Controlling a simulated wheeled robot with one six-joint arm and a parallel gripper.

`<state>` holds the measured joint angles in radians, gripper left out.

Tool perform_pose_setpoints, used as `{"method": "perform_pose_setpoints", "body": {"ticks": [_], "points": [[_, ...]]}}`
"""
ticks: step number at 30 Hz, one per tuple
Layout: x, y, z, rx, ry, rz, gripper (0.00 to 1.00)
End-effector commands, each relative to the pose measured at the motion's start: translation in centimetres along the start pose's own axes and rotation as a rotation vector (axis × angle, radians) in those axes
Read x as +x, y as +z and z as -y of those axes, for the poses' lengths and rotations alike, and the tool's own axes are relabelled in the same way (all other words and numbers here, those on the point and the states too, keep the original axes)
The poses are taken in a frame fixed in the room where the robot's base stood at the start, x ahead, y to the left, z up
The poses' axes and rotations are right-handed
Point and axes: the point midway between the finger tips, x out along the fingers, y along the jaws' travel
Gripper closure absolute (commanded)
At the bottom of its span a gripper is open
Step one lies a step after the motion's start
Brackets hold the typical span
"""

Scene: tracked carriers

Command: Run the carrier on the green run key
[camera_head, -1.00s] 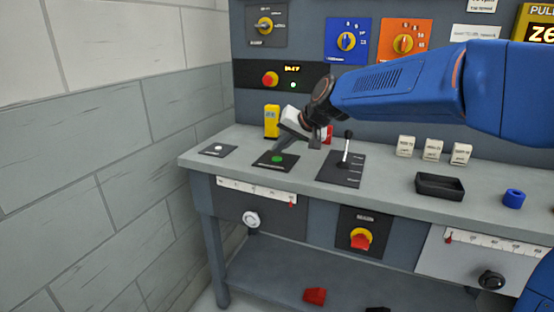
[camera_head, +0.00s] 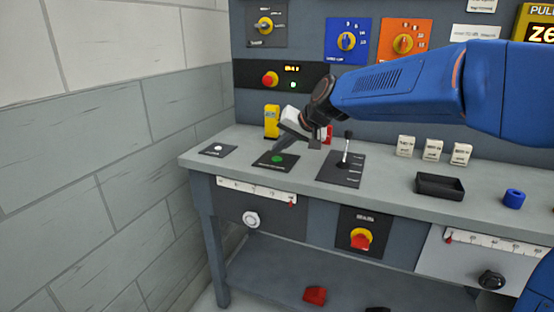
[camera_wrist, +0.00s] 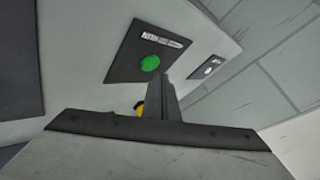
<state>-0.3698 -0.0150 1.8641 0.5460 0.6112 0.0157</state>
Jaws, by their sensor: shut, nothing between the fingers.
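The green run key (camera_head: 277,159) is a round green button on a dark plate (camera_head: 264,160) on the bench top. It also shows in the wrist view (camera_wrist: 150,63), on its plate with white lettering. My gripper (camera_head: 280,151) is shut and empty, angled down from the upper right, with its fingertips at or just above the green key. In the wrist view the fingers end close beside the green key; I cannot tell whether they touch it. The carrier cannot be made out for certain; a slide scale with a red pointer (camera_head: 291,200) sits on the bench front.
A plate with a white button (camera_head: 217,148) lies left of the green key. A black lever (camera_head: 346,150) stands to the right. A yellow block (camera_head: 271,121) is behind, and a black tray (camera_head: 439,187) and blue ring (camera_head: 513,198) lie farther right. A wall closes the left side.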

Motion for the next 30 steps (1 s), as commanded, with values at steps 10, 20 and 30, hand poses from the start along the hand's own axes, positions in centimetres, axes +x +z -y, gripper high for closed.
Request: {"method": "perform_pose_setpoints", "body": {"ticks": [10,20,30], "points": [[0.57,0.42,-0.42,0.0,0.0,0.0,1.0],[0.57,0.42,-0.42,0.0,0.0,0.0,1.0],[0.77,0.56,-0.56,0.0,0.0,0.0,1.0]]}}
